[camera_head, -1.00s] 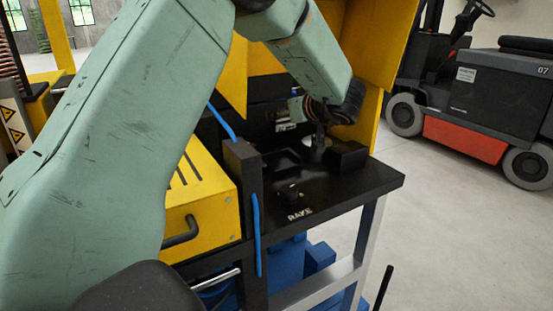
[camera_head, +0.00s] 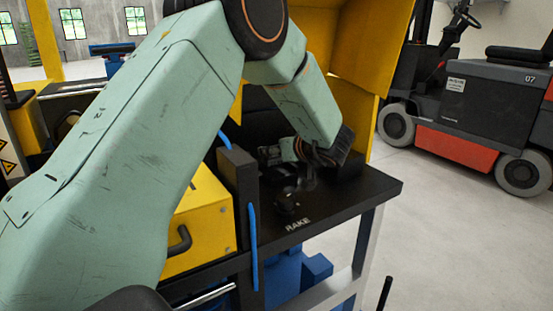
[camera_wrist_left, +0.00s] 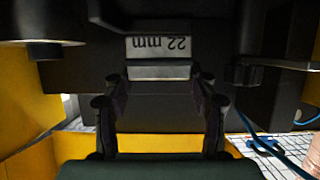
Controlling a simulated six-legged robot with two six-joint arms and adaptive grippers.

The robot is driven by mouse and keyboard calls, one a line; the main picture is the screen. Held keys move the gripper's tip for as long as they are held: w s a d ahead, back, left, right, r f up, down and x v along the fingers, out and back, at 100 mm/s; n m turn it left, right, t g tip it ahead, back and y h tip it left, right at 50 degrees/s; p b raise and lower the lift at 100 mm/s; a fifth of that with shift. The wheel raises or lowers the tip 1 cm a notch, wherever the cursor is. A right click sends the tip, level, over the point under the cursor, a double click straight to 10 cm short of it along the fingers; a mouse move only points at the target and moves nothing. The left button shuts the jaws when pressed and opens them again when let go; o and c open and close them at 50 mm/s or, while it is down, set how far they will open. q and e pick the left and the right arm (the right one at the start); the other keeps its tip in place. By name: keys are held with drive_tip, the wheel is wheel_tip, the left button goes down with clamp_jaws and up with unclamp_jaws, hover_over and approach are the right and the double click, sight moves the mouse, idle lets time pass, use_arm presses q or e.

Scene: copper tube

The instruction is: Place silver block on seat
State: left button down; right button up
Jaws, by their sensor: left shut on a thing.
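The silver block (camera_wrist_left: 158,70) shows in the left wrist view, with "22 mm" upside down on its pale face. My left gripper (camera_wrist_left: 160,85) is shut on it, with one dark finger at each side. In the head view my left gripper (camera_head: 292,180) is low over the black bench top (camera_head: 345,204), behind the round knob marked RAKE. The block cannot be made out there. The seat cannot be told apart from the dark parts around the gripper, and I cannot tell whether the block touches it.
A black post (camera_head: 238,200) with a blue cable stands left of the gripper, beside a yellow box (camera_head: 205,225). A yellow panel (camera_head: 372,60) rises behind the bench. A forklift (camera_head: 475,110) stands on open floor at the right.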

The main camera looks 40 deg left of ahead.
use_arm(q)
wheel_tip(320, 180, down, 2)
drive_tip(key=shift+w+d+f, duration=0.1)
drive_tip(key=shift+w, duration=0.2)
drive_tip(key=shift+s, duration=0.3)
drive_tip(key=c, duration=0.8)
unclamp_jaws()
drive_tip(key=shift+f, duration=0.15)
drive_tip(key=o, duration=0.4)
drive_tip(key=shift+w+f, duration=0.15)
drive_tip(key=shift+w, duration=0.05)
drive_tip(key=shift+s, duration=0.1)
